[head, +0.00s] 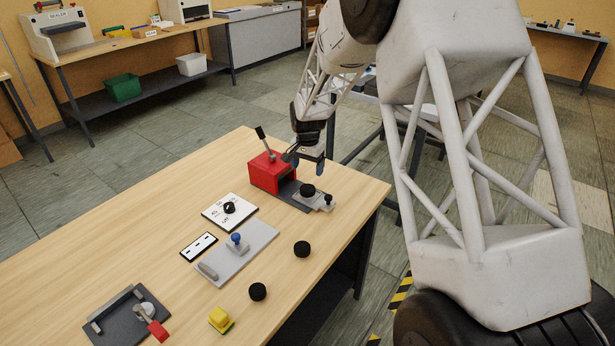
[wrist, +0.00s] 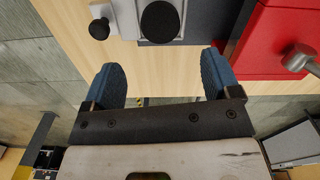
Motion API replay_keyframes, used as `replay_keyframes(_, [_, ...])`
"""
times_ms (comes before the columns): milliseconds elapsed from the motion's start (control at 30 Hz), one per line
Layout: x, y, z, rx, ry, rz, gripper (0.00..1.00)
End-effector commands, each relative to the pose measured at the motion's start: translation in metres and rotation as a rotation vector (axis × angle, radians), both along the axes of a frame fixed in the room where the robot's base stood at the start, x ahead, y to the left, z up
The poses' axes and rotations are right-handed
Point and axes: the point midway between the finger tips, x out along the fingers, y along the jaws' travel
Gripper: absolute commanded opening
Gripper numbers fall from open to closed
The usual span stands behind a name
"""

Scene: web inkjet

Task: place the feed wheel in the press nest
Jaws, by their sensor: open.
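A black round feed wheel (head: 308,190) sits on the grey slide (head: 317,202) of the press, in front of the red press body (head: 268,172). In the wrist view the wheel (wrist: 160,21) lies flat on the slide; the nest under it is hidden. My gripper (head: 307,163) is open and empty above the far side of the press. In the wrist view its blue fingers (wrist: 163,70) are spread, apart from the wheel, which is beyond the fingertips. Two more black wheels, one (head: 302,249) and another (head: 257,291), lie on the table's near side.
The press has an upright lever (head: 264,138) and a black slide knob (head: 328,199). A white dial card (head: 230,211), a grey plate with a blue knob (head: 236,240), a yellow-green block (head: 221,319) and a dark fixture (head: 130,318) stand on the wooden table (head: 130,235). The table's far left is clear.

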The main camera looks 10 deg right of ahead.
Motion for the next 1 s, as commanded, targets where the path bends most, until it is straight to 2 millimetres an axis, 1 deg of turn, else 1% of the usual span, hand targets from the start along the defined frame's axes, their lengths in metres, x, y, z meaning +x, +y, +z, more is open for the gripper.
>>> replay_keyframes(33, [0.000,0.000,0.007,0.000,-0.001,0.000,0.83])
replay_keyframes(100, [0.000,0.000,0.014,0.000,-0.002,0.000,0.83])
replay_keyframes(300, [0.000,0.000,0.024,0.000,0.000,0.000,0.83])
replay_keyframes(1000, [0.000,0.000,0.025,-0.001,-0.001,0.000,0.83])
